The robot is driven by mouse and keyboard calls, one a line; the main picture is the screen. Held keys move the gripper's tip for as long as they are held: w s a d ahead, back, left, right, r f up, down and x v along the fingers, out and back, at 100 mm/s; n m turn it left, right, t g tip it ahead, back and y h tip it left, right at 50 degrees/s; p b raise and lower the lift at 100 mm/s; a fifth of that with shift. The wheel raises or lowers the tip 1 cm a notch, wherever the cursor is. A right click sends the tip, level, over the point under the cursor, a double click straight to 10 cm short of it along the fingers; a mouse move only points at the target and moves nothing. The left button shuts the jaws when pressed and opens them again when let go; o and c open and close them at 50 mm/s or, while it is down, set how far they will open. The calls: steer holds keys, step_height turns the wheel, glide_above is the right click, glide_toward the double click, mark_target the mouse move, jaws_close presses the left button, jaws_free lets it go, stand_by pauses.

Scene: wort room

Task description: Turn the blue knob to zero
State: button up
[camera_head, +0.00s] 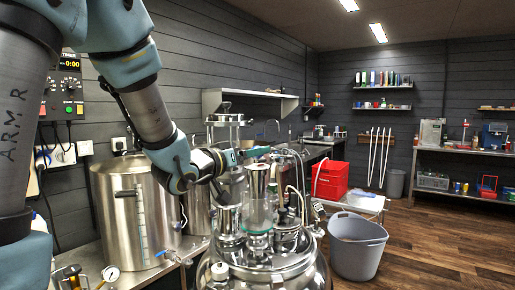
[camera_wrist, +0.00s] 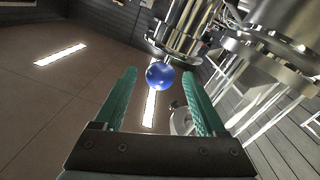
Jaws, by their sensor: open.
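The blue knob (camera_wrist: 160,75) is a shiny round ball on a steel fitting (camera_wrist: 184,28) in the wrist view, just above the middle of the picture. My gripper (camera_wrist: 163,95) has two green ridged fingers, spread apart. The knob appears beyond the fingertips, between their lines, and neither finger is seen touching it. In the head view, my gripper (camera_head: 258,151) is at the top of the steel and glass vessel assembly (camera_head: 258,212). I cannot make out the blue knob there. No zero mark is legible in either view.
Steel pipes and clamps (camera_wrist: 270,45) crowd the right of the wrist view. A large steel kettle (camera_head: 135,215) stands left of the vessel. A red crate (camera_head: 330,180) and a grey bin (camera_head: 357,247) are to the right. The wooden floor at the right is open.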

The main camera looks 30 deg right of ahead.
steer(key=shift+x, duration=1.25)
jaws_close()
